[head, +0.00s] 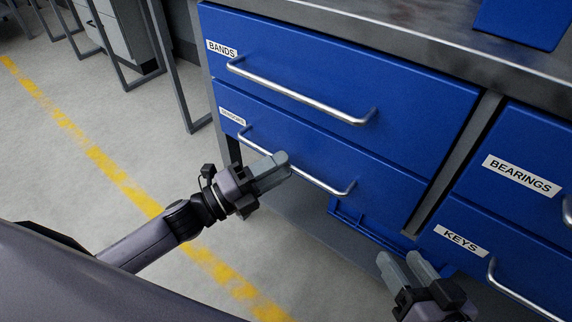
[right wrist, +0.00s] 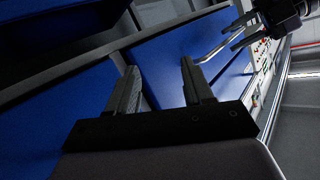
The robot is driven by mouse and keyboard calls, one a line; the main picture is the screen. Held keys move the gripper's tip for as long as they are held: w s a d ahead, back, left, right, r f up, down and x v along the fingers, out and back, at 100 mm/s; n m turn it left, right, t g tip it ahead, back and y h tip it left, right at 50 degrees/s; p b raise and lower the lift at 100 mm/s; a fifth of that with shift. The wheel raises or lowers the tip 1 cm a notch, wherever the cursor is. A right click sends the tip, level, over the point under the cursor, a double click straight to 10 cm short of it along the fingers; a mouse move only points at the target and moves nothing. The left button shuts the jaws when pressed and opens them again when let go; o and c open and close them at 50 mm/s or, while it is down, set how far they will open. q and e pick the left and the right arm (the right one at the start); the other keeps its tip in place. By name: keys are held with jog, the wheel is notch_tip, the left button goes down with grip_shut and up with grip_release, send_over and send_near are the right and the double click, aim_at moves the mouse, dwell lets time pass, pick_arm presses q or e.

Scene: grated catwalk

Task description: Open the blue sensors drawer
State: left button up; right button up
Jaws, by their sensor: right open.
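The blue sensors drawer (head: 300,147) is in the left column of the bench, under the bands drawer, and looks closed. Its label (head: 232,116) is small and hard to read. Its silver bar handle (head: 325,184) runs along the front; part of it is hidden behind my left gripper (head: 280,169). The left gripper is at the handle, and in the right wrist view its fingers (right wrist: 239,33) show apart, with the handle (right wrist: 215,47) reaching towards them. I cannot tell whether they touch it. My right gripper (head: 408,265) is open and empty, low in front of the bench.
The blue bands drawer (head: 340,85) with its own bar handle is above. Bearings (head: 522,162) and keys (head: 500,255) drawers are at the right. The metal bench top (head: 400,35) is above. Clear floor with a yellow line (head: 110,165) lies at the left.

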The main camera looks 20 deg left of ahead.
pick_arm(q)
jog(key=shift+x, duration=1.2)
pick_arm(e)
jog(key=shift+d, duration=0.15)
pick_arm(q)
grip_shut()
